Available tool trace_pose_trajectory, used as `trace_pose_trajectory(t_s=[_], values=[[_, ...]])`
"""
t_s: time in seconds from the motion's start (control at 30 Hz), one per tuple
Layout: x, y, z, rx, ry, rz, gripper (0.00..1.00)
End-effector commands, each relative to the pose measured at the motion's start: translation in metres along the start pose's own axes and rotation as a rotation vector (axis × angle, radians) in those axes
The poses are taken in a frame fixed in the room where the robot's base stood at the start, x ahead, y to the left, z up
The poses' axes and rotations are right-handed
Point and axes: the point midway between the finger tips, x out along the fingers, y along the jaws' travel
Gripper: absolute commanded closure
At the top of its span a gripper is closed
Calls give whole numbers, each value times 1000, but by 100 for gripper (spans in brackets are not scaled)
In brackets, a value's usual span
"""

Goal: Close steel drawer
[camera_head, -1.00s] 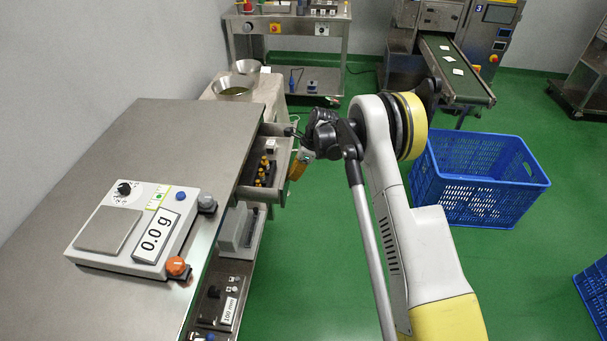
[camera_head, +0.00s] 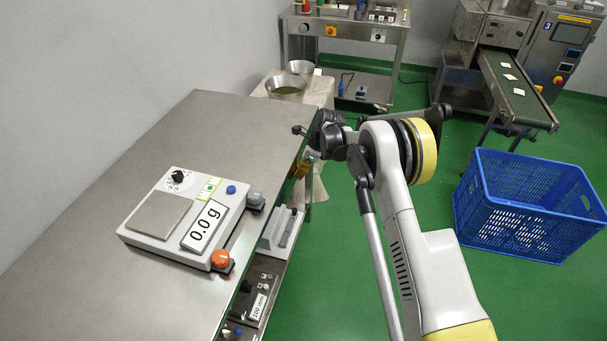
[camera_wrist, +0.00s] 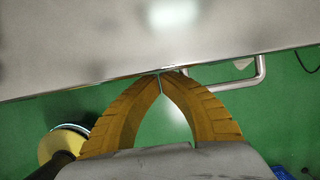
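The steel drawer no longer projects from the right side of the steel table (camera_head: 235,120). Its inside is not visible, and its front is mostly hidden behind my arm and gripper in the head view. My gripper (camera_head: 303,168) is at the table's right edge, with its yellow-orange fingers low against that side. In the wrist view the two fingers of my gripper (camera_wrist: 160,75) meet at their tips, with nothing between them. The tips reach the edge of a grey steel surface (camera_wrist: 110,40); I cannot tell whether they touch it.
A scale (camera_head: 160,215) reading 0.0 g sits on the table. A blue crate (camera_head: 525,215) stands on the green floor at right. Metal bowls (camera_head: 287,84) stand behind the table. A bent metal bar (camera_wrist: 258,72) lies right of the fingers.

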Motion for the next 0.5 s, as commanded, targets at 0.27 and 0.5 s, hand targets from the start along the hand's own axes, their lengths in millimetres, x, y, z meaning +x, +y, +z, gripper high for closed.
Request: trace_pose_trajectory(t_s=[0.27,0.5], values=[[0,0,0,0,0,0,100],[-7,-4,-18,2,0,1,100]])
